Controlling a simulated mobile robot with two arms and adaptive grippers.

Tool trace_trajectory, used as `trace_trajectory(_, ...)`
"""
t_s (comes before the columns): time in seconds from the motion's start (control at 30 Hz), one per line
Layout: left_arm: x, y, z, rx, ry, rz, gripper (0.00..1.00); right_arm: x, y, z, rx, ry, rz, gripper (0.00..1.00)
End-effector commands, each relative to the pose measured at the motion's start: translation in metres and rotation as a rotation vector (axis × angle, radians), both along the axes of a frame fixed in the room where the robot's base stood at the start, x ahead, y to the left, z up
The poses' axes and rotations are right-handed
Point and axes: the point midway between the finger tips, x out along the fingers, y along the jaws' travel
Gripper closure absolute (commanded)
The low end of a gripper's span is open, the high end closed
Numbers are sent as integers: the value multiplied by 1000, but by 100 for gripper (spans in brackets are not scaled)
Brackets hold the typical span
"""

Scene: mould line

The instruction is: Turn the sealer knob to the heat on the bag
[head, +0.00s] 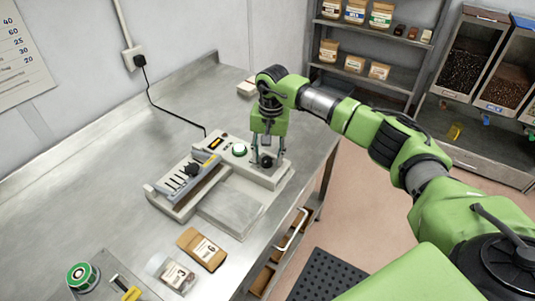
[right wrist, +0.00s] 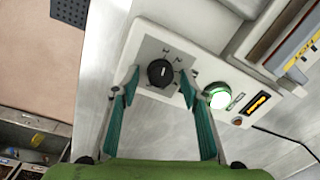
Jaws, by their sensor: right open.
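The sealer (head: 180,213) is a pale machine on the steel bench, with a grey sealing bar. Its black round knob (right wrist: 160,73) sits on a grey dial plate (right wrist: 150,52) with small marks; a short white line shows on the knob, but the dial marks are too small to read. My right gripper (right wrist: 159,86) is open, its teal fingers pointing down on either side of the knob with gaps visible. It also shows in the head view (head: 267,160). A brown bag (head: 201,249) with a white label reading 6 lies in front of the sealer. My left gripper is out of view.
A clear-fronted bag (head: 172,273) labelled 3 lies beside the brown bag. A green round light (right wrist: 217,97) and orange display (right wrist: 257,103) sit by the knob. A black cord (head: 165,108) runs to the wall socket. Shelves (head: 365,78) and bins (head: 480,65) stand behind.

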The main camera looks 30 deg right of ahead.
Motion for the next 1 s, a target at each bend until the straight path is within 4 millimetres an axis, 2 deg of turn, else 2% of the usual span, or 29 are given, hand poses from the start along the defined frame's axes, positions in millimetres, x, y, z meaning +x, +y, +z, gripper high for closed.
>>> trace_trajectory(0.17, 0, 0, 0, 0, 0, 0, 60, 0, 0, 0, 0, 0, 0, 59)
trace_trajectory(0.3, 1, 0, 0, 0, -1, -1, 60, 0, 0, 0, 0, 0, 0, 93)
trace_trajectory(0.33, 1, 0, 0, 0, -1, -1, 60, 0, 0, 0, 0, 0, 0, 98)
trace_trajectory(0.67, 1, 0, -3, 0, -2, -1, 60, 0, 0, 0, 0, -1, -24, 98)
trace_trajectory(1.0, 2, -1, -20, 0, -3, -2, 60, 0, 0, -2, 1, -2, -216, 98)
